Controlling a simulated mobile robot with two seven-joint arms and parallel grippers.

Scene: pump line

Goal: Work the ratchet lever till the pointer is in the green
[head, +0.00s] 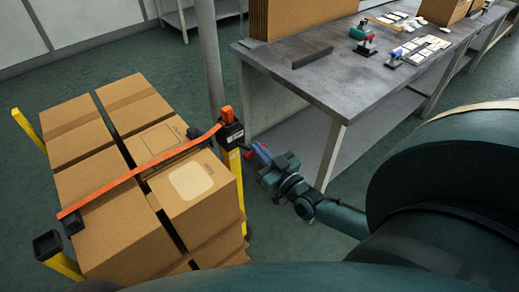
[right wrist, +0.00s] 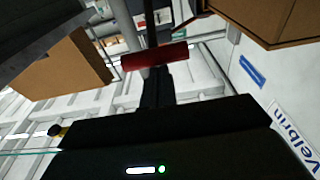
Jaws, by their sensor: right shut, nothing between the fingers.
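The ratchet lever (head: 227,115) is a short orange handle standing up on a black housing (head: 232,134) at the top of a yellow post, right of the stacked cartons. An orange strap (head: 140,170) runs from this housing across the cartons to the lower left. I cannot make out a pointer or green zone in either view. My right gripper (head: 256,153) is just right of the post, below the lever and apart from it. It is shut and empty. A red bar (right wrist: 154,56) shows at the end of my black fingers in the right wrist view. My left gripper is not in view.
Brown cartons (head: 100,215) stand between yellow posts (head: 27,128). A grey pole (head: 210,60) rises behind them. A grey workbench (head: 325,78) with small parts and a carton stands at the upper right. Green floor (head: 285,240) is clear between cartons and bench.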

